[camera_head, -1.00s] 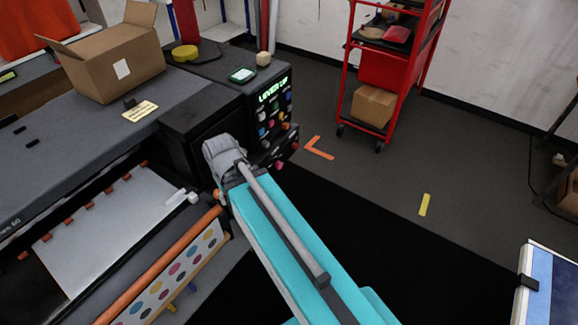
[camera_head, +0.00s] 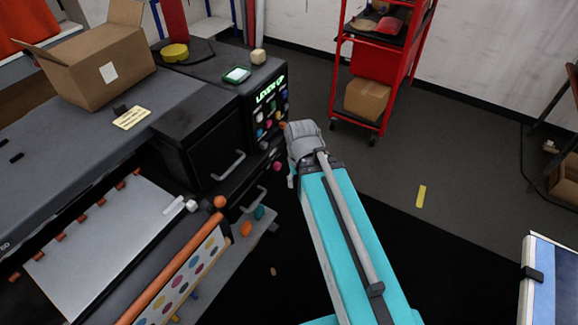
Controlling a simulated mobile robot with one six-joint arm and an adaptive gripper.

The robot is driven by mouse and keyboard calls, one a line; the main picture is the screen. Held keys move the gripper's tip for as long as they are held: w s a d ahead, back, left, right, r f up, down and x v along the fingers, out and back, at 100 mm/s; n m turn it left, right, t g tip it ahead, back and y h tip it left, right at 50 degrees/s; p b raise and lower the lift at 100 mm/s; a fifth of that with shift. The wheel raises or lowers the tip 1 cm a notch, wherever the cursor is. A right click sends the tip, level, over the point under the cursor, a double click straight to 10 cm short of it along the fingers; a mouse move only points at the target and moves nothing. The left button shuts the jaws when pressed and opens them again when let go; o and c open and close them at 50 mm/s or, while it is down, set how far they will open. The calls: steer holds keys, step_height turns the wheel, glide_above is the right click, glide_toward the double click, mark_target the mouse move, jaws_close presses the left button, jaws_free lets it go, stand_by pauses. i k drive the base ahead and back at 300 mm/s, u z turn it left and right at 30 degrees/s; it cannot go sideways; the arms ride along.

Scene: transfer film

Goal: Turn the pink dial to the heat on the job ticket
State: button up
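A black control panel (camera_head: 270,108) on the end of the dark machine carries several coloured knobs under a lit green display. A pink knob (camera_head: 277,166) sits low on it, and smaller pinkish knobs show higher up; their pointers and marks are too small to read. A pale yellow card with dark print (camera_head: 132,117), possibly the job ticket, lies on the machine top; its text is unreadable. My gripper (camera_head: 303,142) is a grey shape at the end of my turquoise arm, just right of the panel. Its fingers are not clear, and I see nothing held.
An open cardboard box (camera_head: 108,72), a yellow roll (camera_head: 174,52) and a green-framed device (camera_head: 237,75) sit on the machine. An orange bar (camera_head: 170,275) and drawer handles (camera_head: 229,165) stick out in front. A red cart (camera_head: 374,66) stands behind; the floor beyond my arm is open.

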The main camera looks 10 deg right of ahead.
mark_target(277, 165)
steer(key=z, duration=1.2)
steer(key=k, duration=0.45)
steer(key=u, duration=1.95)
